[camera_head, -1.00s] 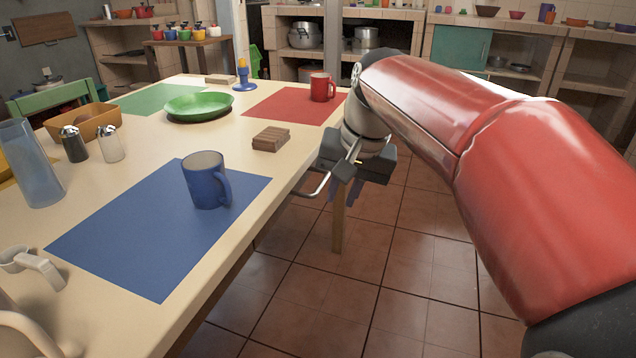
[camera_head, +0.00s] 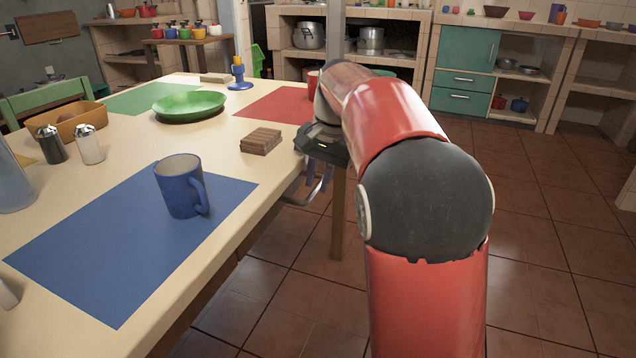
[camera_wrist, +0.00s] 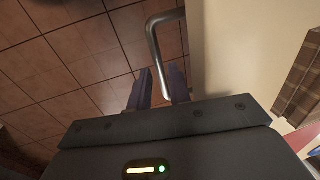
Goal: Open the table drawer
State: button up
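The table (camera_head: 130,135) has a cream top. A bent metal drawer handle (camera_head: 318,192) sticks out from its right side below the top edge. The drawer front is hidden from the head view, so I cannot tell how far it stands out. My gripper (camera_head: 319,176) is at the table's right edge, at the handle, pointing down. In the wrist view the handle (camera_wrist: 153,45) runs down between the two dark fingers of my gripper (camera_wrist: 160,85). The fingers stand apart with the bar between them; a firm hold does not show.
A wooden block (camera_head: 260,141) lies on the tabletop near my gripper. A blue mug (camera_head: 180,187) stands on a blue mat (camera_head: 110,240). A red mat (camera_head: 275,104) and green plate (camera_head: 188,106) are farther back. The tiled floor (camera_head: 540,200) on the right is free.

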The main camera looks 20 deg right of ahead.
jog(key=shift+f, duration=0.3)
grip_shut()
jog(key=s+d+p, duration=0.1)
jog(key=s+d, duration=1.1)
jog(key=d, duration=0.5)
jog(key=shift+s+d, duration=0.15)
jog(key=shift+s, duration=0.1)
grip_release()
